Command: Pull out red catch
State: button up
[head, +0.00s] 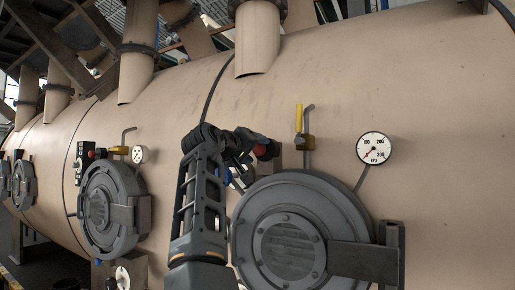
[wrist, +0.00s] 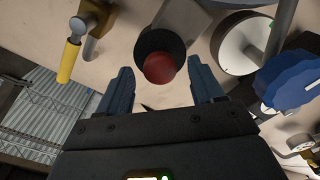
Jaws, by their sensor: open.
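The red catch (wrist: 160,67) is a round red knob in a dark collar on a grey block, near the top middle of the wrist view. In the head view the red catch (head: 262,150) shows small, just right of my gripper. My gripper (wrist: 160,88) is open, with one dark blue finger on each side below the knob. The knob lies ahead of the gap between the fingertips, and no contact is visible. In the head view my gripper (head: 246,150) is partly hidden by my arm, so the exact gap to the knob cannot be told.
A yellow-handled valve (head: 299,119) and a pressure gauge (head: 374,148) are on the beige vessel (head: 420,100). A large round grey door (head: 290,240) is below. In the wrist view a blue knob (wrist: 288,80) is close right and a yellow handle (wrist: 69,62) is left.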

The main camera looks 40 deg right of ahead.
jog(key=shift+x, duration=1.45)
jog(key=shift+c, duration=0.3)
